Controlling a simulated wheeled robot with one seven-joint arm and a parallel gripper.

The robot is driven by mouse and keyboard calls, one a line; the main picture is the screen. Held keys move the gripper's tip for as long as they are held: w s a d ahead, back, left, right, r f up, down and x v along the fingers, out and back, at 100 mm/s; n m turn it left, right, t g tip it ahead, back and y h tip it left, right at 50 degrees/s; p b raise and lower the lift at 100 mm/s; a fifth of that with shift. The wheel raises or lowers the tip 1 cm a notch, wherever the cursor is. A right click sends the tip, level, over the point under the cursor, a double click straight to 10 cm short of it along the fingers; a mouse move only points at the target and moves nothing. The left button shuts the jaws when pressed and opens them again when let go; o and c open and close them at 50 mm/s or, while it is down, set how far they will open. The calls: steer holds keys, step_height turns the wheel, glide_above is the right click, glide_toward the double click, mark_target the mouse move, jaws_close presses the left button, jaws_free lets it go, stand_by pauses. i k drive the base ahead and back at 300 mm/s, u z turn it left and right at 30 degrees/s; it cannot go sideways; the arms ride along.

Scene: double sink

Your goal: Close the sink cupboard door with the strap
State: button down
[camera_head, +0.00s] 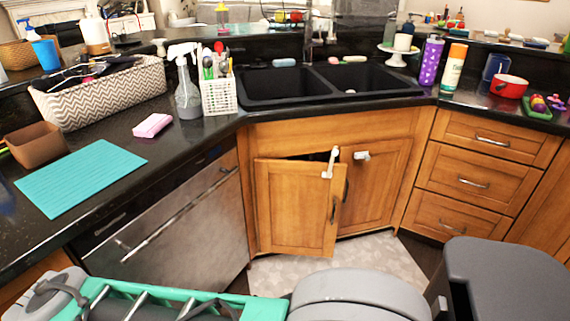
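The left sink cupboard door (290,210) is brown wood and stands ajar. A dark gap shows along its top, and its free right edge stands out from the cabinet, in front of part of the right door. A white strap (330,163) is at its top right corner and hangs slightly tilted. A white catch piece (361,156) sits on the closed right door (375,185), apart from the strap. A dark handle (333,210) is on the left door's right side. My gripper is not visible; only parts of my own body show along the bottom edge.
The double black sink (285,88) is above the cupboard. A steel dishwasher (170,225) stands left and closed drawers (470,182) right. A pale mat (385,258) lies on the floor before the doors.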

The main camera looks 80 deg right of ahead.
mark_target(299, 208)
steer(key=u, duration=0.15)
steer(key=k, duration=0.65)
steer(key=z, duration=0.9)
steer(key=i, duration=0.5)
steer(key=z, duration=0.05)
